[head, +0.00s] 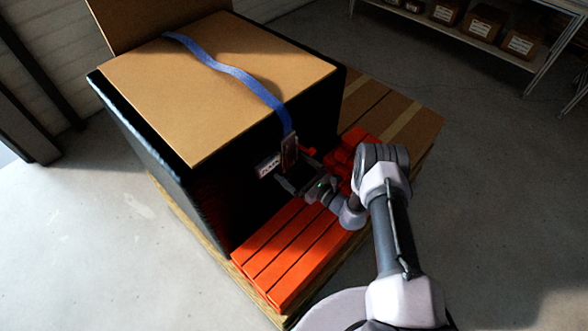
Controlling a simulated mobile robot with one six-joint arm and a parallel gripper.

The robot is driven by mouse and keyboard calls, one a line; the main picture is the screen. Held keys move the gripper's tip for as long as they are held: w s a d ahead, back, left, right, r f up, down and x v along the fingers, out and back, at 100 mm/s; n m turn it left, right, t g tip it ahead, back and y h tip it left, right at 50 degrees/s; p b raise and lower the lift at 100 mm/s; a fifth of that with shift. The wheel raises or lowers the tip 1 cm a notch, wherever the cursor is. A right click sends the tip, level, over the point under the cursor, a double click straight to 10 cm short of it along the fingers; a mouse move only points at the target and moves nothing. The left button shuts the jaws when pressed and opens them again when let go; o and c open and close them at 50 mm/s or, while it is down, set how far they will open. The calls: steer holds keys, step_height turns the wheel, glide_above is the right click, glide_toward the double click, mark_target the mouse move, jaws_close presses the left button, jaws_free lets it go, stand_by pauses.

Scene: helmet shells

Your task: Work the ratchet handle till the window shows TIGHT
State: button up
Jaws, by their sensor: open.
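A ratchet (290,150) hangs at the end of a blue strap (228,66), against the front right side of a big dark box. A small red part (309,151) sticks out to its right; I cannot tell if it is the handle's tip. A small white plate with dark marks (268,167) is just left of the ratchet. It may be the window, but its word is too small to read. My gripper (291,178) is open close below the ratchet, its fingers pointing at it. I cannot tell if they touch or surround the handle.
The dark box (225,205) has a cardboard top (205,85) and stands on a wooden pallet (205,236). Orange-red boards (285,255) lie in front, and more red pieces are beside my wrist. A shelf with cartons (482,22) stands at the back right. The floor around is clear.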

steer(key=c, duration=1.8)
steer(key=shift+s+d+r+g+h+p, duration=0.4)
steer(key=shift+s+d+g+h+p, duration=0.15)
steer(key=shift+p, duration=0.7)
steer(key=shift+s+d+r+g+h+p, duration=1.1)
steer(key=shift+r+g+h+p, duration=0.15)
steer(key=shift+p, duration=0.65)
steer(key=shift+s+d+r+g+h+p, duration=1.05)
steer(key=shift+r+p, duration=0.2)
steer(key=shift+p, duration=0.7)
steer(key=shift+s+d+r+g+h+p, duration=1.05)
steer(key=shift+r+g+h+p, duration=0.2)
steer(key=shift+p, duration=0.65)
steer(key=o, duration=1.8)
steer(key=p+v, duration=0.3)
steer(key=v, duration=1.4)
steer(key=shift+r, duration=0.25)
steer(key=shift+d, duration=0.1)
steer(key=shift+c, duration=0.2)
